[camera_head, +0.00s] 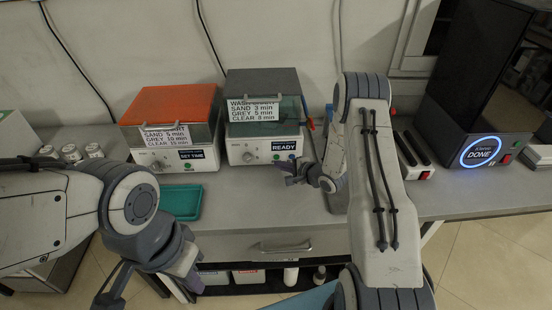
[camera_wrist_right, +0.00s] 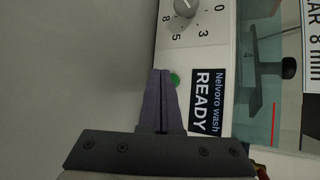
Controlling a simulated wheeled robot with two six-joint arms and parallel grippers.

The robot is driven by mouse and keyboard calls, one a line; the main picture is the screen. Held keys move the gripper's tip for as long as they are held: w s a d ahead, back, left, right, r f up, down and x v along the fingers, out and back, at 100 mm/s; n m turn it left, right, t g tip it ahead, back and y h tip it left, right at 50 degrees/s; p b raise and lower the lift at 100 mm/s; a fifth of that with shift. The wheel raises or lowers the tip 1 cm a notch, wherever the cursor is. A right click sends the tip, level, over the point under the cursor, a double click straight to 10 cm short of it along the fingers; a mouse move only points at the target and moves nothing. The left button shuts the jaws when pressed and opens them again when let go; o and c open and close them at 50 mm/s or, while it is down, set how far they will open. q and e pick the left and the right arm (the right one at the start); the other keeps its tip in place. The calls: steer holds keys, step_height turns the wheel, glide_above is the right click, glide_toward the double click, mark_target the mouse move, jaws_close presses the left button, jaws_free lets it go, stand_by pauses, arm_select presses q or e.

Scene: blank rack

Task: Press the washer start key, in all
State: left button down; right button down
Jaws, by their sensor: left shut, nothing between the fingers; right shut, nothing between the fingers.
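The washer (camera_head: 262,149) is a white box with a grey and tinted lid, at the back middle of the bench. Its display (camera_head: 284,146) reads READY, also in the wrist view (camera_wrist_right: 207,100). Its green start key (camera_wrist_right: 174,80) sits beside the display, with the dial (camera_wrist_right: 187,6) beyond it. My right gripper (camera_head: 291,180) is shut and empty in front of the washer. In the wrist view its fingertips (camera_wrist_right: 160,72) are close to the key and partly cover it; contact cannot be told. My left gripper (camera_head: 188,284) is shut and empty, low at the front left.
An orange-lidded machine (camera_head: 172,158) showing SET TIME stands left of the washer. A teal tray (camera_head: 181,201) lies before it, and small jars (camera_head: 72,153) stand further left. A black machine (camera_head: 482,100) with a ring reading DONE (camera_head: 480,152) stands at right.

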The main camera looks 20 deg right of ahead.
steer(key=shift+w, duration=0.15)
steer(key=shift+w+d, duration=0.1)
steer(key=shift+w, duration=0.15)
steer(key=shift+w+d, duration=0.15)
steer(key=shift+w, duration=0.25)
stand_by(0.8)
steer(key=shift+s, duration=0.15)
steer(key=shift+s+a+p, duration=0.2)
steer(key=shift+s+p, duration=0.3)
steer(key=shift+s, duration=0.1)
steer(key=shift+s+a+p, duration=0.2)
steer(key=shift+s+a, duration=0.05)
steer(key=shift+s, duration=0.55)
steer(key=shift+s+a+p, duration=0.2)
steer(key=shift+s+p, duration=0.05)
steer(key=shift+s, duration=0.6)
steer(key=shift+s+a+p, duration=0.2)
steer(key=shift+s+a, duration=0.05)
steer(key=shift+s, duration=0.55)
